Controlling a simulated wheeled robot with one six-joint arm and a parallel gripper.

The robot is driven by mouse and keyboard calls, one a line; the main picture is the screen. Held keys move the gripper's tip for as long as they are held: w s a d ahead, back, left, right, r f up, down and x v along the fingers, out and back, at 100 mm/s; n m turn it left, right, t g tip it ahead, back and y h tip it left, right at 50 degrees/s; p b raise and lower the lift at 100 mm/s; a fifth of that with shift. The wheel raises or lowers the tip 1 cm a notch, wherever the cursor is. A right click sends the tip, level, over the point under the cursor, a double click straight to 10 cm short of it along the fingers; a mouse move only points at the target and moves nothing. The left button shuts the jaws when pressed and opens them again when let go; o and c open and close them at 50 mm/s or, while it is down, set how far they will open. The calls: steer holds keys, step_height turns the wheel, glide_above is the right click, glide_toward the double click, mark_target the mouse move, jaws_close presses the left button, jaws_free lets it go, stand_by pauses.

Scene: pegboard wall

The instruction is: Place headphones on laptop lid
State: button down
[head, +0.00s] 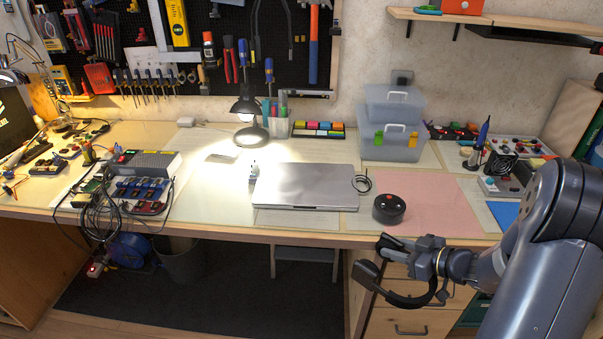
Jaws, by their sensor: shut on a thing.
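The closed silver laptop (305,182) lies flat near the front edge of the workbench, with its lid bare. My gripper (425,250) is shut on the dark headphones (408,302), in front of the drawers and to the right of the laptop. One ear cup (366,273) hangs to the left, and the curved band runs below the gripper. The gripper partly hides the headphones, and the exact grip point is hard to see.
A round black device with a red button (389,209) sits right of the laptop on a pink mat (440,203). A lit desk lamp (248,110) stands behind the laptop. Clear plastic boxes (392,145) stand at the back. Electronics and cables (140,180) lie left.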

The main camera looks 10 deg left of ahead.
steer(key=r+p, duration=0.1)
steer(key=r, duration=0.1)
steer(key=shift+a+r+p, duration=0.2)
steer(key=shift+r+p, duration=0.2)
steer(key=w+a+r+n+g+y, duration=0.1)
steer(key=a+r+n+g, duration=0.1)
steer(key=a+r, duration=0.8)
steer(key=w+a+r+n+g+y, duration=0.1)
steer(key=a+r, duration=0.9)
steer(key=a, duration=0.7)
steer(key=shift+a+n+g+b, duration=0.15)
steer(key=shift+n+g+b, duration=0.25)
steer(key=shift+w, duration=0.1)
